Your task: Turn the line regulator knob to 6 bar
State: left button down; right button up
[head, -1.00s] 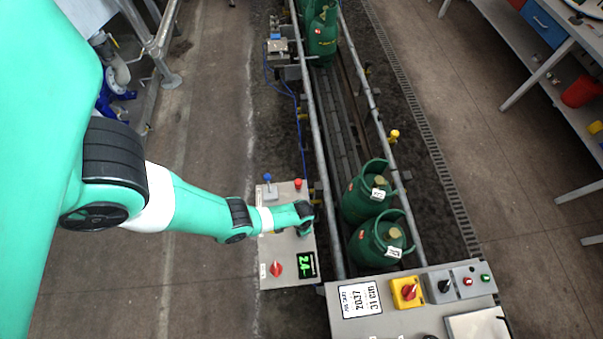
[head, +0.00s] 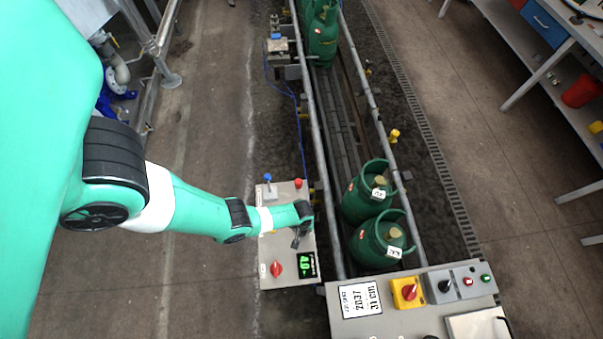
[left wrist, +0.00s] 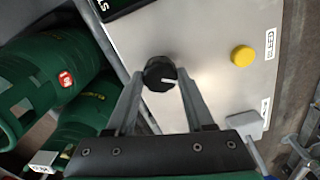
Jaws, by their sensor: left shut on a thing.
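The regulator knob (left wrist: 160,70) is black and round with a white pointer line. It stands on the grey control panel (left wrist: 212,50) in the left wrist view. My left gripper (left wrist: 158,84) is shut on the knob, one finger on each side. In the head view my left gripper (head: 300,238) reaches down to the panel (head: 266,248), and the knob is hidden there. The green digital display (head: 306,264) on this panel seems to read 4.0. My right gripper is not in view.
The panel also carries a red knob (head: 276,268), a red button (head: 298,183), a blue-topped lever (head: 267,178) and a yellow button (left wrist: 242,56). Green gas cylinders (head: 362,195) stand on the conveyor close right of my gripper. A second panel (head: 420,310) stands in front.

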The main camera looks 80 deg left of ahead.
pick_arm(q)
jog(key=n, duration=0.5)
jog(key=shift+n, duration=0.3)
jog(key=n, duration=0.4)
jog(key=shift+n, duration=0.3)
jog(key=shift+c, duration=1.4)
grip_release()
notch_tip(320, 180, up, 12)
jog(key=p, duration=1.1)
jog(key=shift+f+p, duration=0.15)
jog(key=shift+p, duration=0.2)
